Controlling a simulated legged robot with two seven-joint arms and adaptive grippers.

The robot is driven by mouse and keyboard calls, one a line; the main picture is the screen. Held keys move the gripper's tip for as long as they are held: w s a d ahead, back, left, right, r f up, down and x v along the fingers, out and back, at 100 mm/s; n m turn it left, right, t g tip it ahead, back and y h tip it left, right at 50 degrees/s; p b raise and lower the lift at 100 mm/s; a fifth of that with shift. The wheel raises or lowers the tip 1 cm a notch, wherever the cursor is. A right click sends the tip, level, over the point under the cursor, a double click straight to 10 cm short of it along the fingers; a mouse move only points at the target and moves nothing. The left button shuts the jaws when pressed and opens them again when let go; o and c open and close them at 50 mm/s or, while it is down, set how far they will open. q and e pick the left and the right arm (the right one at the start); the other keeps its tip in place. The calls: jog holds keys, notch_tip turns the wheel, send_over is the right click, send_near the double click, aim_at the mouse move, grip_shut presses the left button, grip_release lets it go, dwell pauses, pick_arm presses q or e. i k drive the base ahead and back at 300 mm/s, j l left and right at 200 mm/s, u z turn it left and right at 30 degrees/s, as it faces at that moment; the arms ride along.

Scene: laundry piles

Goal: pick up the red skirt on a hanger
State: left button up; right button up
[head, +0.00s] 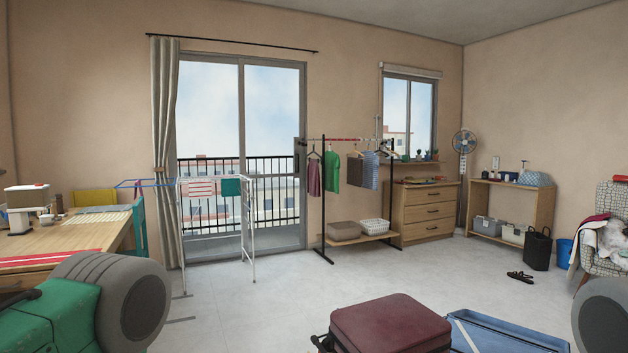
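A dark red garment (314,178), which looks like the red skirt, hangs at the left end of the black clothes rack (323,215) across the room. It hangs straight down from a hanger on the rack's bar, left of a green garment (332,172). It is small in view, so its exact cut is hard to tell. Neither gripper shows. Only grey and green parts, which look like my own arms, show at the lower left and lower right corners.
A maroon suitcase (390,324) and a blue tray-like thing (505,335) lie on the floor in front. A white drying rack (215,225) stands left of the clothes rack. A wooden desk (85,240) is at the left. The middle floor is clear.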

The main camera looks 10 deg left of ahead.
aim_at(313, 171)
jog(key=z, duration=1.5)
jog(key=u, duration=1.75)
jog(key=i+j+u, duration=0.25)
jog(key=i, duration=0.3)
jog(key=i+j+u, duration=0.3)
jog(key=i, duration=0.3)
jog(key=i+u, duration=0.25)
jog(key=i, duration=0.3)
jog(key=i+z, duration=0.2)
jog(key=i, duration=0.45)
jog(key=i+j+z, duration=0.15)
jog(key=i, duration=0.5)
jog(key=i+j+z, duration=0.2)
jog(key=i, duration=0.45)
jog(key=i+z, duration=0.15)
jog(key=i, duration=1.65)
